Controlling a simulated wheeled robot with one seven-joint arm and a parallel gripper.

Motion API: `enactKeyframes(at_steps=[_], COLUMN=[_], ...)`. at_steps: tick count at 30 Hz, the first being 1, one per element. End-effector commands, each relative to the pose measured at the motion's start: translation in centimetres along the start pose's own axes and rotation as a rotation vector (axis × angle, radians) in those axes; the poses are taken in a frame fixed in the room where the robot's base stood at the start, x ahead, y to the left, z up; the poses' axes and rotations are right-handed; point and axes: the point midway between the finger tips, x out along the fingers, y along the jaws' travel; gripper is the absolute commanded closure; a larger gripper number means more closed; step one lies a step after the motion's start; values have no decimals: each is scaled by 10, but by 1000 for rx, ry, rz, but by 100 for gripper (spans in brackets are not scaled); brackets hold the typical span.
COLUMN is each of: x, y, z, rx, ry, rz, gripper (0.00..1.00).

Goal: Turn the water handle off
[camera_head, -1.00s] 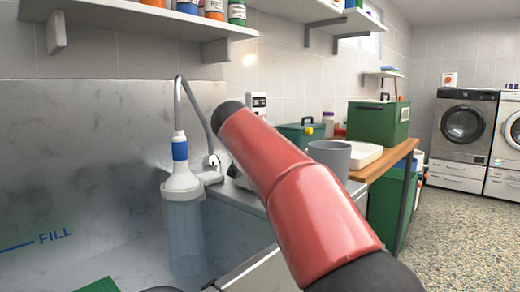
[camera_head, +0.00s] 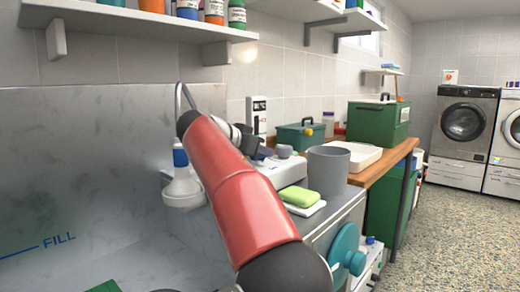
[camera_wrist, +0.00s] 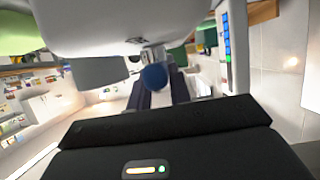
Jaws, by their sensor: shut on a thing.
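A blue round-ended water handle (camera_wrist: 153,77) on a short silver stem shows in the wrist view, under a large pale body. My gripper (camera_wrist: 160,88) has its dark fingers on either side of it and is shut on it. In the head view, my red arm reaches to the back of the steel counter, and the gripper end is partly hidden behind it. A white spray head (camera_head: 183,190) with a blue collar hangs over the steel basin at left. No bluish column shows below it. A silver hose arches above, partly behind my arm.
A grey cup (camera_head: 328,172), a green sponge (camera_head: 299,197) and a white box (camera_head: 283,172) stand on the counter right of my arm. A shelf of bottles (camera_head: 140,22) is above. Open floor lies at right.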

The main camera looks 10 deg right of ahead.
Motion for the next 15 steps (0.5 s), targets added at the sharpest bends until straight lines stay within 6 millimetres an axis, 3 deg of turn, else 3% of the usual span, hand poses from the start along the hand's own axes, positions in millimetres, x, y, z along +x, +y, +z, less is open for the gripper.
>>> enactKeyframes(at_steps=[8, 9, 13, 15], x=[1, 1, 1, 0], y=[0, 0, 0, 0], z=[2, 2, 2, 1], rx=[-1, -1, -1, -1], ry=[-4, -4, -3, -3], rz=[2, 2, 2, 1], gripper=[100, 77, 60, 58])
